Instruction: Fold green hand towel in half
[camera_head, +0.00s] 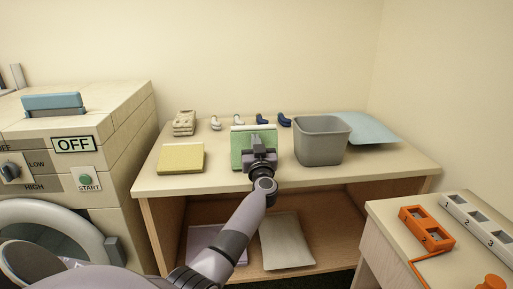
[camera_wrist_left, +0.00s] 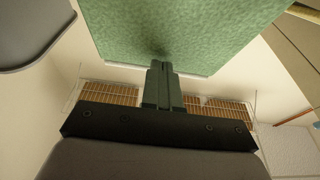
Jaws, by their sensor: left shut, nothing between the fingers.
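The green hand towel (camera_head: 240,139) lies on the table in the head view, behind my left gripper, which hides part of it. In the left wrist view the towel (camera_wrist_left: 190,30) fills the upper middle as a flat green sheet with a straight near edge. My left gripper (camera_head: 259,156) is shut and empty. In the left wrist view its closed fingertips (camera_wrist_left: 162,65) overlap the towel's near edge, with a dark shadow at the tips. Whether they touch the cloth I cannot tell. My right gripper is not in view.
A grey bin (camera_head: 320,144) stands close to the towel's right, and a light blue cloth (camera_head: 362,128) lies beyond it. A yellow cloth (camera_head: 181,158) lies to the left. Several small items, including a dark blue pair (camera_head: 284,121), line the back. A washer (camera_head: 75,150) stands at left.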

